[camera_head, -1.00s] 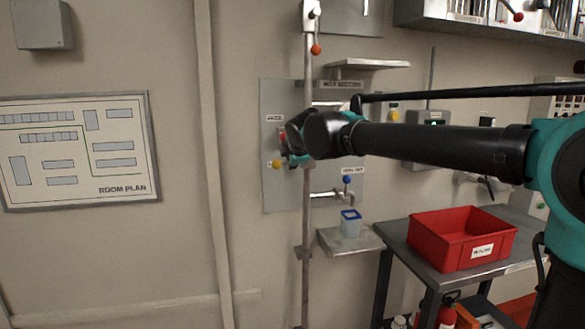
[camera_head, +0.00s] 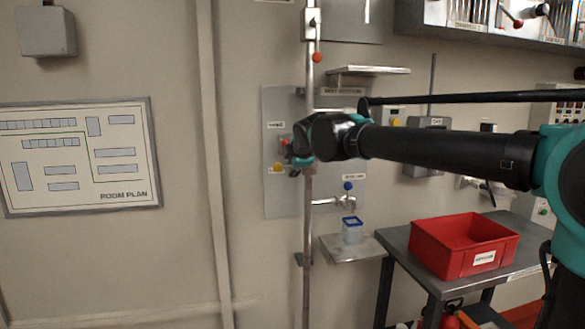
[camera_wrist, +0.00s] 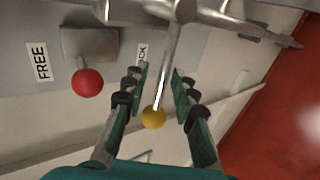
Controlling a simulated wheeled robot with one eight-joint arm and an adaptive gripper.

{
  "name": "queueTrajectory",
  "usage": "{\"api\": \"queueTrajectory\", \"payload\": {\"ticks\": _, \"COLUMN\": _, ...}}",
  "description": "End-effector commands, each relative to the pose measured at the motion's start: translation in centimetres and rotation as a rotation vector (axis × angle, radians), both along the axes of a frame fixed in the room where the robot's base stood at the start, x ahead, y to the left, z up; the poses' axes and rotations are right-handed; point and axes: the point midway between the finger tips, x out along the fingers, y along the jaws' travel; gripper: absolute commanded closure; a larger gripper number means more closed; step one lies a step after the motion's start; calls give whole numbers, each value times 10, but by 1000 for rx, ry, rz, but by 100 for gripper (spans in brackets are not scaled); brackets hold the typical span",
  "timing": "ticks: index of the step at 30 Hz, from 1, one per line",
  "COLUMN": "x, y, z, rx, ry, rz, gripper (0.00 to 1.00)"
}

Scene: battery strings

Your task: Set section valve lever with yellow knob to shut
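The yellow knob (camera_wrist: 153,117) ends a thin metal lever (camera_wrist: 166,65) that comes off a pipe (camera_wrist: 182,8) in the wrist view. In the head view the yellow knob (camera_head: 277,168) shows at the left of the wall panel (camera_head: 276,200), just below my gripper (camera_head: 292,152). In the wrist view my gripper (camera_wrist: 159,75) is open, its two green fingers on either side of the lever and knob. Gaps show on both sides, and neither finger visibly touches the knob. The lever's pivot is hidden behind my gripper in the head view.
A red knob (camera_wrist: 87,82) hangs from a grey block beside a "FREE" label (camera_wrist: 39,62). A vertical pipe (camera_head: 308,235) runs past the panel. A blue-knobbed tap (camera_head: 348,186), a shelf with a cup (camera_head: 352,232) and a red bin (camera_head: 445,258) are at lower right.

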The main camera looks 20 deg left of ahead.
Motion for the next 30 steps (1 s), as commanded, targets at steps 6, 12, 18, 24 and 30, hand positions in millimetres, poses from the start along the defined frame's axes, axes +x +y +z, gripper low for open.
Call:
{"api": "queueTrajectory", "payload": {"ticks": 6, "x": 0, "y": 0, "z": 0, "rx": -1, "ry": 0, "rz": 1, "gripper": 71}}
{"api": "queueTrajectory", "payload": {"ticks": 12, "x": -7, "y": -4, "z": 4, "rx": -1, "ry": 0, "rz": 1, "gripper": 71}}
{"api": "queueTrajectory", "payload": {"ticks": 18, "x": -31, "y": -19, "z": 23, "rx": -1, "ry": 0, "rz": 2, "gripper": 71}}
{"api": "queueTrajectory", "payload": {"ticks": 24, "x": -60, "y": -37, "z": 46, "rx": -1, "ry": 1, "rz": 1, "gripper": 71}}
{"api": "queueTrajectory", "payload": {"ticks": 30, "x": -79, "y": -49, "z": 61, "rx": -1, "ry": 0, "rz": 2, "gripper": 71}}
